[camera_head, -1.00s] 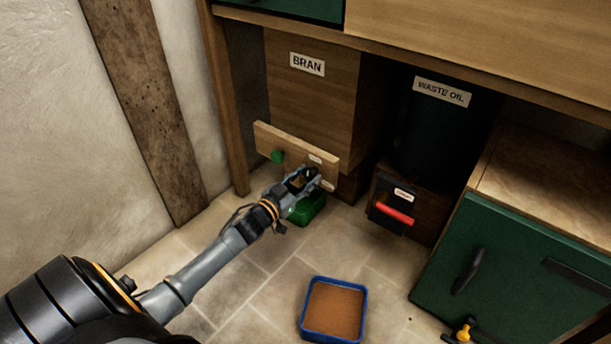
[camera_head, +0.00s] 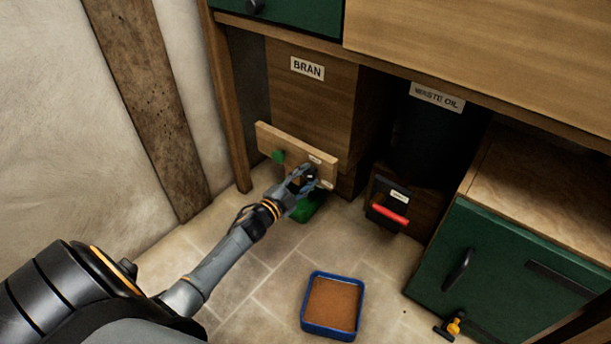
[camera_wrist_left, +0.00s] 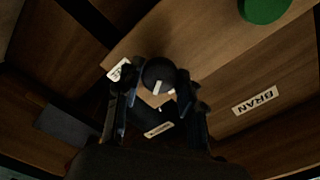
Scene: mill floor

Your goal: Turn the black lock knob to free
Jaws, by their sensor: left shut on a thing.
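The black lock knob (camera_wrist_left: 158,73) with a white mark on its face sits between the two fingers of my left gripper (camera_wrist_left: 155,98) in the left wrist view. In the head view my left gripper (camera_head: 304,180) is at the right end of the pale wooden board (camera_head: 262,137) on the front of the BRAN bin (camera_head: 310,108), shut on the knob and hiding most of it. Small white labels (camera_head: 327,184) sit beside the knob; their text is too small to read. A green knob (camera_head: 278,156) is on the same board, to the left. My right gripper is not seen.
A green container (camera_head: 308,208) is on the floor under the gripper. A blue tray of brown material (camera_head: 307,314) lies in front. To the right are the WASTE OIL bin (camera_head: 428,140), a red handle (camera_head: 390,216) and a green cabinet (camera_head: 500,255).

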